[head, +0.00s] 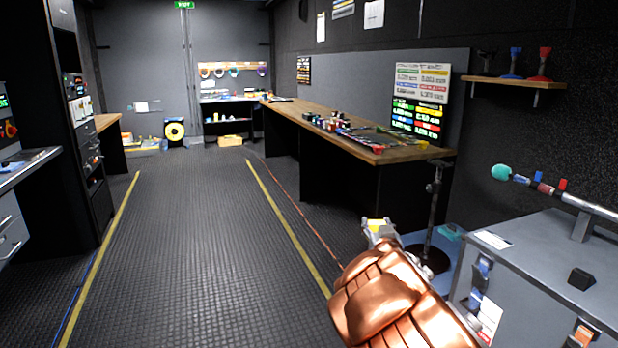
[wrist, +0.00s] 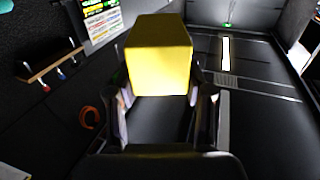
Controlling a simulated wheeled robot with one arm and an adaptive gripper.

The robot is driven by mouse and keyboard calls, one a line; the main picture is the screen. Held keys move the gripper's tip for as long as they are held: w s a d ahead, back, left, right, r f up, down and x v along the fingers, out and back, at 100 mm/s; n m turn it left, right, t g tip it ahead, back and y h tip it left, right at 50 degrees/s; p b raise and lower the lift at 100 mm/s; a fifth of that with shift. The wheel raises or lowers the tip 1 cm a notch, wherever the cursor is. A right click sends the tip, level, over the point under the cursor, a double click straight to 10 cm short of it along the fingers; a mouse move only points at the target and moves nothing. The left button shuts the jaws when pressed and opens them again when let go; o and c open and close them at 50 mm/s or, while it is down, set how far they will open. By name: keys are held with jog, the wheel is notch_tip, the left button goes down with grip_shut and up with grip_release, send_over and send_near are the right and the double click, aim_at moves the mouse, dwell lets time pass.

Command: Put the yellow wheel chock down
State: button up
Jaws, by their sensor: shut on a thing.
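The yellow wheel chock (wrist: 158,58) is a yellow block that fills the upper middle of the wrist view. My gripper (wrist: 163,95) is shut on it, with one finger at each side. In the head view, a small part of the chock (head: 377,225) shows at the tip of my gripper (head: 381,230), past my copper-coloured arm. The chock is held up in front of the workbench side, clear of the floor. Most of the chock is hidden in the head view by my gripper and arm.
A long wooden workbench (head: 325,125) with small items runs along the right wall. A grey case (head: 540,265) stands at the near right, beside a black stand (head: 432,215). The dark ribbed floor (head: 190,220) between the yellow lines is clear. A cable runs along the right line.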

notch_tip(320, 180, up, 15)
jog(key=p, duration=1.4)
jog(key=shift+r, duration=0.15)
dwell(0.4)
